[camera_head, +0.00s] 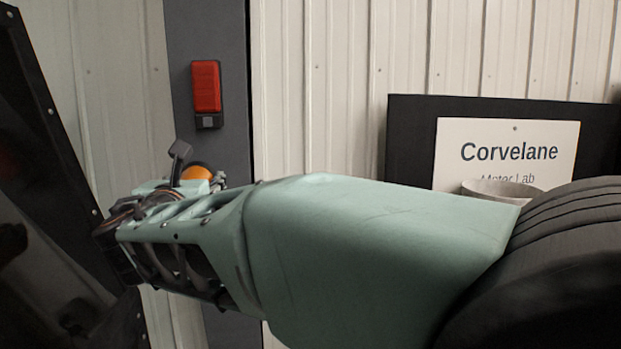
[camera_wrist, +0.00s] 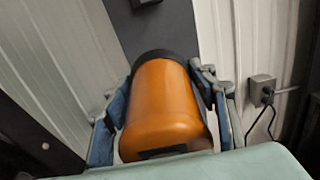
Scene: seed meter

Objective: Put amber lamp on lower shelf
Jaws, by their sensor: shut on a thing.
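The amber lamp (camera_wrist: 165,105), an orange cylinder with a dark cap at its far end, is between the blue-grey fingers of my gripper (camera_wrist: 163,110) in the wrist view. My gripper is shut on it, with a finger against each side. In the head view only a small orange part of the lamp (camera_head: 197,172) shows above my gripper (camera_head: 180,185), at the left of the picture. My arm hides the rest of the lamp. I cannot make out the lower shelf in either view.
A red lamp-like box (camera_head: 206,87) is fixed on a dark grey post (camera_head: 185,130). A black panel edge (camera_head: 50,110) stands close at the left. A Corvelane sign (camera_head: 505,150) is at the right. A wall socket with a plug (camera_wrist: 262,90) shows right of the lamp.

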